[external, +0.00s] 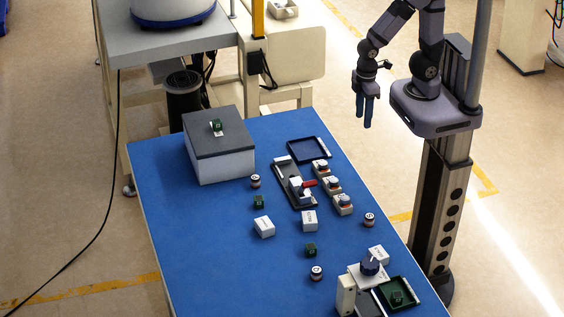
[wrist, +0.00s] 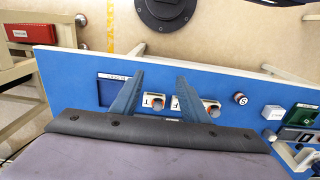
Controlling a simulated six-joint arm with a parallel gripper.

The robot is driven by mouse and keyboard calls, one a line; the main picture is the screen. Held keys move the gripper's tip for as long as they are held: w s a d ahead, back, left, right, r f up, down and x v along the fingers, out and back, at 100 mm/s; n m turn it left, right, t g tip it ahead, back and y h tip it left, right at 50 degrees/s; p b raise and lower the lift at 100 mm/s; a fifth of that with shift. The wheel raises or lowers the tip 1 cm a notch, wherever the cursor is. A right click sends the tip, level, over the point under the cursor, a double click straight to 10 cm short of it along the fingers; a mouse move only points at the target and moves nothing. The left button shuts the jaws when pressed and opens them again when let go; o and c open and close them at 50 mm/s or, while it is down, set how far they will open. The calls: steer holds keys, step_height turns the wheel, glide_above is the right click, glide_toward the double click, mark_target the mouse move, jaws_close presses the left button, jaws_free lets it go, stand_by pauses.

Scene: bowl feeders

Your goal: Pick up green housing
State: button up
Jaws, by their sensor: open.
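Several small green housings show in the external view. One (external: 217,127) sits on the grey top of a box, one (external: 259,201) lies on the blue table, and another (external: 310,250) lies nearer the front. A further green piece (external: 396,297) sits in the green tray. My gripper (external: 366,118) hangs in the air beyond the table's right edge, fingers down, far from every housing. In the wrist view its blue fingers (wrist: 161,76) are apart with nothing held between them. No loose housing can be made out clearly there.
The blue table (external: 180,245) holds the grey-topped box (external: 222,165), a blue tray (external: 308,150), a fixture (external: 294,184) with a red part, white blocks (external: 264,227) and dark round parts (external: 316,272). The green tray (external: 412,290) stands front right. The table's left side is clear.

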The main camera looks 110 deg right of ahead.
steer(key=shift+o, duration=0.6)
steer(key=t+y+b, duration=0.2)
steer(key=t+b, duration=0.9)
steer(key=b, duration=0.1)
glide_above(312, 246)
steer(key=s+d, duration=0.3)
step_height(312, 246, down, 11)
steer(key=a+f+h, duration=0.1)
steer(key=s+a+f+t+h+b, duration=0.1)
steer(key=f, duration=0.1)
steer(key=s+a+f+m+t+h+b, duration=0.1)
steer(key=shift+s+a+f, duration=0.15)
steer(key=shift+s+a, duration=0.05)
steer(key=shift+a, duration=0.05)
steer(key=shift+s+f+b, duration=0.2)
steer(key=shift+s+b, duration=0.1)
steer(key=shift+r+p+x, duration=0.15)
steer(key=shift+p+x, duration=0.25)
steer(key=shift+x, duration=1.45)
steer(key=shift+r+p+x, duration=0.15)
steer(key=shift+p+x, duration=0.2)
steer(key=shift+x, duration=1.45)
steer(key=shift+w+d, duration=0.1)
steer(key=shift+w, duration=0.05)
